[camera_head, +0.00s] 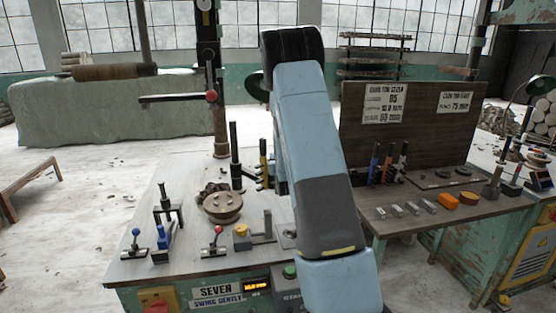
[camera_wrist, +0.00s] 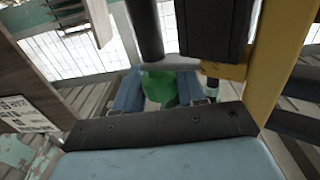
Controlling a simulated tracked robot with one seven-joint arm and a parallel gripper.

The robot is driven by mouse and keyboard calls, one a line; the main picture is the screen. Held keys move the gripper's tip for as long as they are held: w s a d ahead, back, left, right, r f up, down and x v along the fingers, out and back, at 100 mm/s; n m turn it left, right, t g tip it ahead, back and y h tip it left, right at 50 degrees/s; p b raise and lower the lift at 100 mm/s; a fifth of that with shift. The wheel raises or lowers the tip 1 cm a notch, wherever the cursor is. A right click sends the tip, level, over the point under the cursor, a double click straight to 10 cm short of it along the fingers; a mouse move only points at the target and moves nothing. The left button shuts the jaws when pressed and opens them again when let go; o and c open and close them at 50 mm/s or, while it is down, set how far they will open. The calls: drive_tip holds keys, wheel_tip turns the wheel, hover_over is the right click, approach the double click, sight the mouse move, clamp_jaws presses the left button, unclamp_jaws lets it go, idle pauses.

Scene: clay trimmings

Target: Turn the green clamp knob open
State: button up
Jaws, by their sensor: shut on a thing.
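The green clamp knob (camera_wrist: 162,88) shows in the wrist view as a rounded green shape, partly hidden. My gripper (camera_wrist: 160,97) has a blue finger on each side of it and is shut on it. How far the knob is turned cannot be told. In the head view my arm covers the gripper. A dark green round thing (camera_head: 257,85) shows at the left edge of my arm; I cannot tell whether it is the knob.
A dark column (camera_head: 207,55) with a red-balled bar (camera_head: 212,96) stands left of my arm. The near bench (camera_head: 180,255) holds levers, a round plate (camera_head: 222,207) and a yellow-topped block (camera_head: 241,231). A board (camera_head: 430,130) stands at right behind several tools.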

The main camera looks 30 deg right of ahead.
drive_tip(key=o, duration=0.9)
drive_tip(key=shift+o, duration=0.2)
drive_tip(key=shift+s, duration=0.1)
drive_tip(key=v, duration=1.3)
drive_tip(key=shift+s, duration=0.2)
drive_tip(key=shift+a, duration=0.15)
